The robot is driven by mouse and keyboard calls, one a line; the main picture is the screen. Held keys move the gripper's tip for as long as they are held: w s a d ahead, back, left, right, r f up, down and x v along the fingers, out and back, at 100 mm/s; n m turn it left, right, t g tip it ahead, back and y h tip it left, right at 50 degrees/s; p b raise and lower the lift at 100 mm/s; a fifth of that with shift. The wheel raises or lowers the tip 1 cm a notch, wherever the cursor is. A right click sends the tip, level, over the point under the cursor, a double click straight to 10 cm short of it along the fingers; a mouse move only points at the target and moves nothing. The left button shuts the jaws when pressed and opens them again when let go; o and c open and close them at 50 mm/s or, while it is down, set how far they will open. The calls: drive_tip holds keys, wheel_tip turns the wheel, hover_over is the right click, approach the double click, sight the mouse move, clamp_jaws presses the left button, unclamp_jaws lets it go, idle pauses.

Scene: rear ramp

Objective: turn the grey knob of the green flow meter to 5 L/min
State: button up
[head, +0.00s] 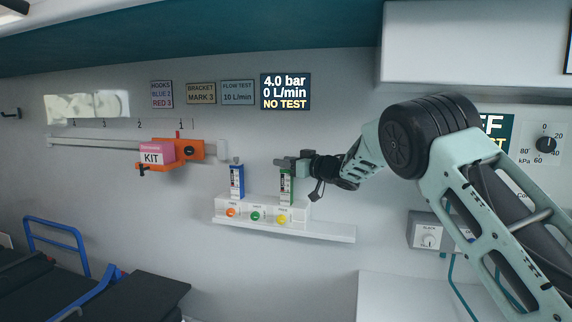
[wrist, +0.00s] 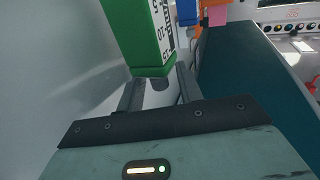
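The green flow meter (head: 286,188) stands upright on the white outlet block, right of the blue flow meter (head: 237,182). My gripper (head: 290,163) is at its top end and hides the grey knob there in the head view. The wall display (head: 285,91) reads 4.0 bar, 0 L/min, NO TEST.
The outlet block (head: 262,211) has orange, green and yellow buttons and sits on a white ledge (head: 320,232). A sign (head: 237,93) reads FLOW TEST 10 L/min. An orange bracket (head: 188,151) with a pink KIT box (head: 154,153) hangs on the rail at left.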

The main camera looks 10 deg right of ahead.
drive_tip(key=shift+w+a, duration=0.1)
drive_tip(key=shift+w, duration=0.15)
clamp_jaws()
